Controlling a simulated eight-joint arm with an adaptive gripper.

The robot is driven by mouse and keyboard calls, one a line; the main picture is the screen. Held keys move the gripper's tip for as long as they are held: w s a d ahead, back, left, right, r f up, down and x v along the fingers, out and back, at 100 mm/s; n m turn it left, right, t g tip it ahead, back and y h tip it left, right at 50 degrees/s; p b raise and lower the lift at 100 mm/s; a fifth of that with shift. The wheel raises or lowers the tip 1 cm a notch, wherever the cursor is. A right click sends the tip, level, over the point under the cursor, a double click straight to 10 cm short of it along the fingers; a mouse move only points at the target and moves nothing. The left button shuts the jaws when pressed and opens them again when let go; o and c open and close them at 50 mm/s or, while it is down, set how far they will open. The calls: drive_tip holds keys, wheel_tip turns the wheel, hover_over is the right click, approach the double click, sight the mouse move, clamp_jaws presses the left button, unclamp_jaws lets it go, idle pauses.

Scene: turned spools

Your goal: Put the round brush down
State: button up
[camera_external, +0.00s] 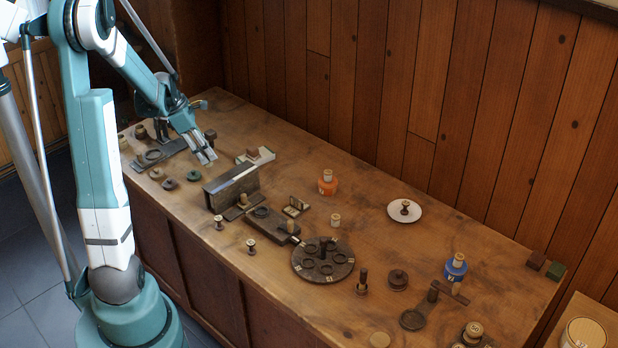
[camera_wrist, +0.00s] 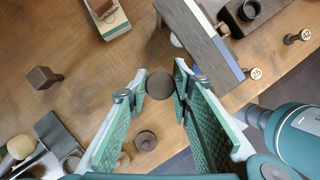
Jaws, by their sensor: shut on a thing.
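My gripper (camera_external: 207,157) hangs over the left part of the wooden bench, close to the long dark block. In the wrist view my gripper (camera_wrist: 159,80) has its two green-padded fingers on either side of a round dark brown top, which I take to be the round brush (camera_wrist: 160,85). The fingers are shut on it. I see it end-on from above, so its bristles and lower part are hidden. In the outside view the held thing is too small and covered to make out, and I cannot tell its height above the bench.
The long dark block (camera_external: 232,188) with a metal strip stands beside my gripper. A pale box with a brown block (camera_external: 255,157), a dark cube (camera_wrist: 41,77) and small rings (camera_external: 169,184) lie around. A round dark holder (camera_external: 304,263) stands farther right. Bare wood lies behind.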

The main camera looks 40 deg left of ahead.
sight(208, 165)
drive_tip(key=shift+f, duration=0.1)
drive_tip(key=shift+f+b, duration=0.3)
drive_tip(key=shift+f, duration=2.5)
drive_tip(key=shift+f, duration=0.1)
drive_tip(key=shift+f, duration=2)
drive_tip(key=shift+f+b, duration=0.2)
drive_tip(key=shift+b, duration=0.2)
drive_tip(key=o, duration=0.8)
drive_tip(key=shift+r, duration=0.1)
drive_tip(key=shift+r, duration=0.1)
drive_tip(key=shift+p+v, duration=0.75)
drive_tip(key=shift+v, duration=5.3)
